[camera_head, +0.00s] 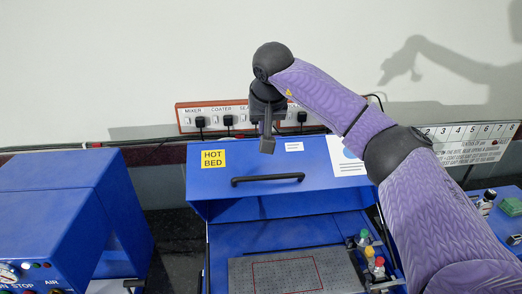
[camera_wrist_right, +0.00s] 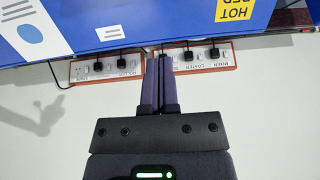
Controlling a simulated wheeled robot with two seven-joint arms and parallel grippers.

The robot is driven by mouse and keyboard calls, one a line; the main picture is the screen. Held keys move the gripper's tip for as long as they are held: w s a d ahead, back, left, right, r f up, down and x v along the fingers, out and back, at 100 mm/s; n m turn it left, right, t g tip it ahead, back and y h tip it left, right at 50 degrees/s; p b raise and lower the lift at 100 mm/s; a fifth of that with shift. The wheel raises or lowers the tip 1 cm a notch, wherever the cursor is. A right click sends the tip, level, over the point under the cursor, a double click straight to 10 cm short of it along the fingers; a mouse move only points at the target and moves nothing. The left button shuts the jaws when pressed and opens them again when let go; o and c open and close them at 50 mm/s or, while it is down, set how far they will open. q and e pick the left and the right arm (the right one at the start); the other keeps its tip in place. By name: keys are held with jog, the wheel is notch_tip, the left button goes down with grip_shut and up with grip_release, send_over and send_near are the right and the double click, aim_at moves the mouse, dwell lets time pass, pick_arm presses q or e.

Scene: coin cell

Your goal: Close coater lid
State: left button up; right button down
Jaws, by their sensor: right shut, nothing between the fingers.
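The blue coater lid (camera_head: 275,201) stands raised and tilted open, with a yellow HOT BED label (camera_head: 214,159) and a black bar handle (camera_head: 268,179). Below it the blue coater body (camera_head: 218,247) shows a grey perforated plate (camera_head: 243,277) with a red outline. My right gripper (camera_head: 267,146) is shut and empty at the lid's upper edge, above the handle. In the right wrist view the shut fingers (camera_wrist_right: 160,62) point toward the lid's edge (camera_wrist_right: 100,44); I cannot tell whether they touch it. My left gripper is not in view.
A red-framed socket strip (camera_head: 243,114) with black plugs is on the wall behind the gripper. Small bottles with coloured caps (camera_head: 370,252) stand right of the plate. A blue machine (camera_head: 60,205) stands at left. A numbered panel (camera_head: 468,143) and small items are at right.

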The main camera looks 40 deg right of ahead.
jog(key=p, duration=0.2)
send_over(264, 166)
jog(key=s+a, duration=0.2)
notch_tip(264, 166, down, 8)
jog(key=shift+w+d+f, duration=0.1)
jog(key=shift+w+d, duration=0.05)
jog(key=shift+s+a+f+p, duration=0.3)
jog(key=shift+s+f+p, duration=0.2)
jog(key=shift+s+p, duration=0.1)
jog(key=shift+s+a+f+p, duration=0.25)
jog(key=shift+s+f+p, duration=0.2)
jog(key=shift+s+p, duration=0.1)
jog(key=shift+s+f, duration=0.1)
jog(key=shift+f, duration=0.15)
jog(key=shift+a+f, duration=0.15)
jog(key=shift+a, duration=0.05)
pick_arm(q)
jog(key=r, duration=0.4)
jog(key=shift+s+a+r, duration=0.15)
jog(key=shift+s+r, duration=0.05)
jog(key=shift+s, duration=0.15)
pick_arm(e)
jog(key=shift+f, duration=0.1)
